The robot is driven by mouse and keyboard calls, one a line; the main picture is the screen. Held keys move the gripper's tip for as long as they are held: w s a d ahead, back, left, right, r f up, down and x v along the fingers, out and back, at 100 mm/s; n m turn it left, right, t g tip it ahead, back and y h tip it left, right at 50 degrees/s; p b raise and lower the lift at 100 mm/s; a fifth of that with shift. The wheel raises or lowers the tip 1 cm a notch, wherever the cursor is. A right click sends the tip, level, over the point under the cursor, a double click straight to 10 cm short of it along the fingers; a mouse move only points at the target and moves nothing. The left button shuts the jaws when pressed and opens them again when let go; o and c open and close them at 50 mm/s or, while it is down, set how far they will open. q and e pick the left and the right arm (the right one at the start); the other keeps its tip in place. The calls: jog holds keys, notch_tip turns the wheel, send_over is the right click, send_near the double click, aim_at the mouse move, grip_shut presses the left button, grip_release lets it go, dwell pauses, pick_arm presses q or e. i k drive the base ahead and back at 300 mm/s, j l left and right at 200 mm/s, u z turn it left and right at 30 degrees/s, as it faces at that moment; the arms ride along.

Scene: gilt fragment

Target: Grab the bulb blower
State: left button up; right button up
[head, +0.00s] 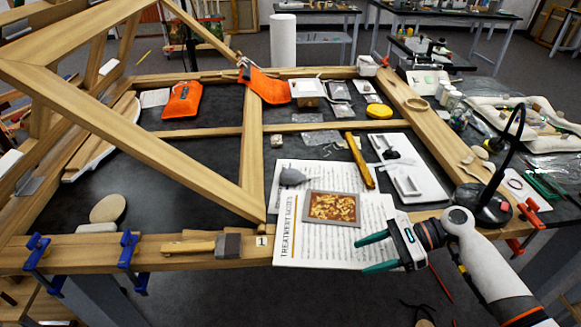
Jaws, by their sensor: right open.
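A small grey teardrop-shaped thing (292,177), which looks like the bulb blower, lies at the upper edge of the printed sheets marked "Treatment Notes" (291,240). Its narrow tip points right. My right gripper (362,256) is open and empty, its green-tipped fingers pointing left over the lower right of the sheets. It is to the right of and nearer than the bulb, well apart from it. My left gripper is not in view.
A framed gilt fragment (332,208) lies on the sheets between gripper and bulb. A yellow-handled tool (360,160) and white trays (408,184) lie beyond. A black lamp (491,206) stands right. A wooden frame (150,141) rises left; a mallet (228,245) lies on the front beam.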

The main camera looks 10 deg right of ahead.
aim_at(304, 177)
jog(key=i, duration=1.1)
